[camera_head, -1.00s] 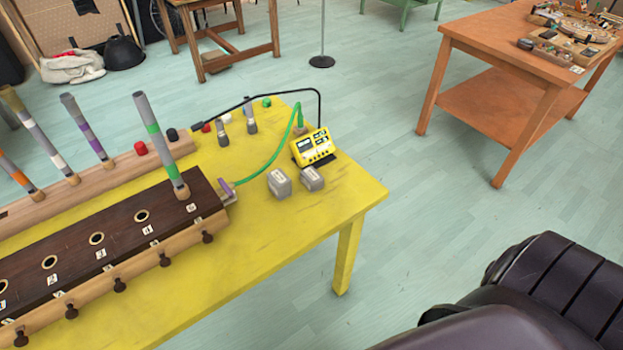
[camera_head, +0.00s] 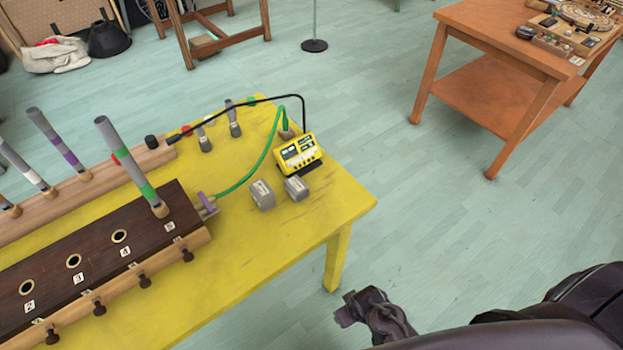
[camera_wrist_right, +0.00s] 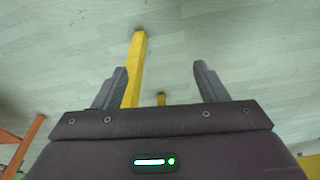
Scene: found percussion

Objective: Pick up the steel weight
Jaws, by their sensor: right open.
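Two small grey blocks with pale labels, which look like steel weights, stand on the yellow table (camera_head: 330,205). The left grey weight (camera_head: 262,195) and the right grey weight (camera_head: 296,188) sit side by side in front of the yellow meter (camera_head: 299,153). My right gripper (camera_head: 345,308) is low, beyond the table's near right corner and apart from the weights. In the right wrist view its two fingers (camera_wrist_right: 160,85) are spread with nothing held between them. A yellow table leg (camera_wrist_right: 134,70) shows beyond them. My left gripper is not in view.
A dark wooden board with holes (camera_head: 90,255) and an upright striped tube (camera_head: 130,165) stand left of the weights. A green cable (camera_head: 262,160) and black cable arch near the meter. An orange table (camera_head: 510,80) stands at back right. Floor between tables is clear.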

